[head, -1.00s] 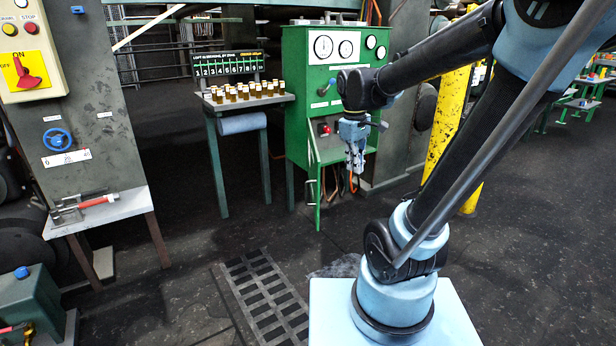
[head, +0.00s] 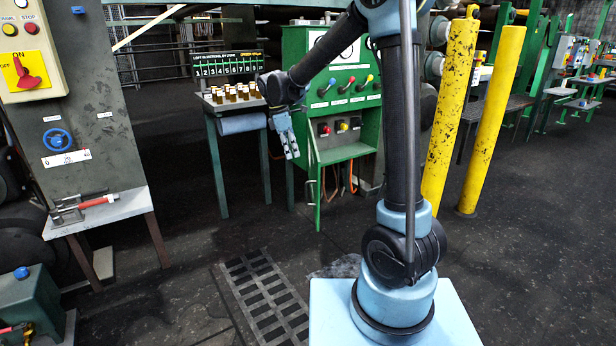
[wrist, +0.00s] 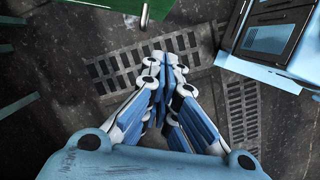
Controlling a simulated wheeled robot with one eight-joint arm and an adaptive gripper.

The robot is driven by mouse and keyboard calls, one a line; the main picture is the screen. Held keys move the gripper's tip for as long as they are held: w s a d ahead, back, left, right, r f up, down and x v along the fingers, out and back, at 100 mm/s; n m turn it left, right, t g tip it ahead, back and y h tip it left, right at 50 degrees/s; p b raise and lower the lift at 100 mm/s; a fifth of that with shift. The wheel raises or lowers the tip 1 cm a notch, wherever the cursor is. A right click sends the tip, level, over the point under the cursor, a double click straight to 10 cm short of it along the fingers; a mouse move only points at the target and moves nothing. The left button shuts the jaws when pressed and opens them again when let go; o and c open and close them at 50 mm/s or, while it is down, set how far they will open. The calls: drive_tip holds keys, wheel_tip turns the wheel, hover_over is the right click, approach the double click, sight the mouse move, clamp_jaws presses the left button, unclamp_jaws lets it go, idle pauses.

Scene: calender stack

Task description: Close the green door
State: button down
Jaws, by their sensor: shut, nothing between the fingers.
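The green door (head: 316,172) shows nearly edge-on in the head view, standing out from the lower front of the green control cabinet (head: 348,112). A slim handle is on its near edge. The door stands open. My gripper (head: 293,155) is shut and empty. In the head view it appears just left of the door, in front of the cabinet's left side. In the wrist view my gripper (wrist: 166,65) points over the floor, with its fingers together. A green edge with a metal handle (wrist: 145,15) lies beyond the fingertips at the top. I cannot tell whether the gripper touches the door.
A stand with several small bottles (head: 232,95) is left of the cabinet. Two yellow posts (head: 487,120) stand to the right. A floor grate (head: 265,295) lies before my base. A grey machine with a shelf (head: 105,208) is at left. Open floor lies between.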

drive_tip(key=d+f, duration=0.6)
drive_tip(key=f, duration=0.4)
drive_tip(key=shift+w, duration=0.4)
drive_tip(key=shift+d+r, duration=0.1)
